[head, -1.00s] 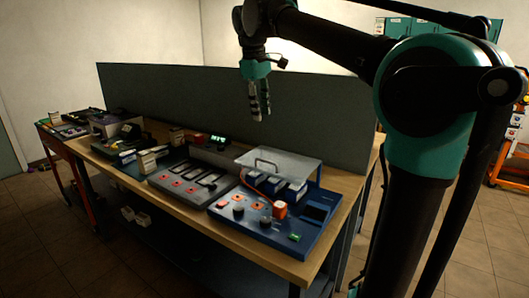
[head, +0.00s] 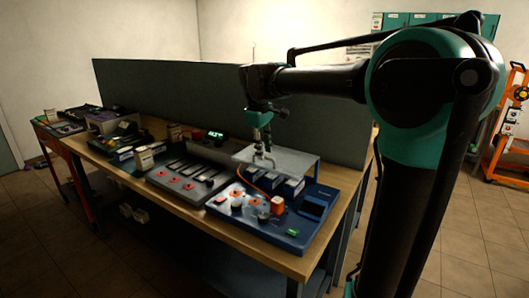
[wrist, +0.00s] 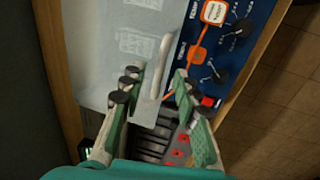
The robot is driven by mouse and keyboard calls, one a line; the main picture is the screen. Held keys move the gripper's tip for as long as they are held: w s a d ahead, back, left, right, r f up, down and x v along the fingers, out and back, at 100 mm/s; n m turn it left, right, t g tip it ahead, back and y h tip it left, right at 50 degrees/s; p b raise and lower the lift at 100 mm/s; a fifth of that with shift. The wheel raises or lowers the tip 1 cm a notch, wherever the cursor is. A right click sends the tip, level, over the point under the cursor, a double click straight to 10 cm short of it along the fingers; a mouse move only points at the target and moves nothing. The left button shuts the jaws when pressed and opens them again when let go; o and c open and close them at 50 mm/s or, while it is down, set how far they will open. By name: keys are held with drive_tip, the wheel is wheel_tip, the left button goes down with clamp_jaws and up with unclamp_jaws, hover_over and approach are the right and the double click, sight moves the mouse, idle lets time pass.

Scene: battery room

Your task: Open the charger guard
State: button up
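The charger guard (head: 305,162) is a clear, pale plate over the back of the blue charger unit (head: 270,236). It looks lowered and lies over several blue blocks. In the wrist view the guard (wrist: 95,60) fills the upper left, with a light bar handle (wrist: 163,62) near its edge. My gripper (head: 263,160) points down at the handle. In the wrist view my gripper (wrist: 158,84) is open, with one finger on each side of the handle's lower end. I see gaps beside the handle; contact is not clear. The handle is partly hidden by my gripper in the head view.
The charger's front has knobs, an orange cable and an orange-red block (head: 277,205). A grey panel unit (head: 187,183) stands to its left. A dark partition (head: 180,100) rises behind the workbench (head: 215,228). Small boxes and devices crowd the bench's left.

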drive_tip(key=shift+w+f, duration=0.1)
drive_tip(key=shift+f, duration=0.5)
clamp_jaws()
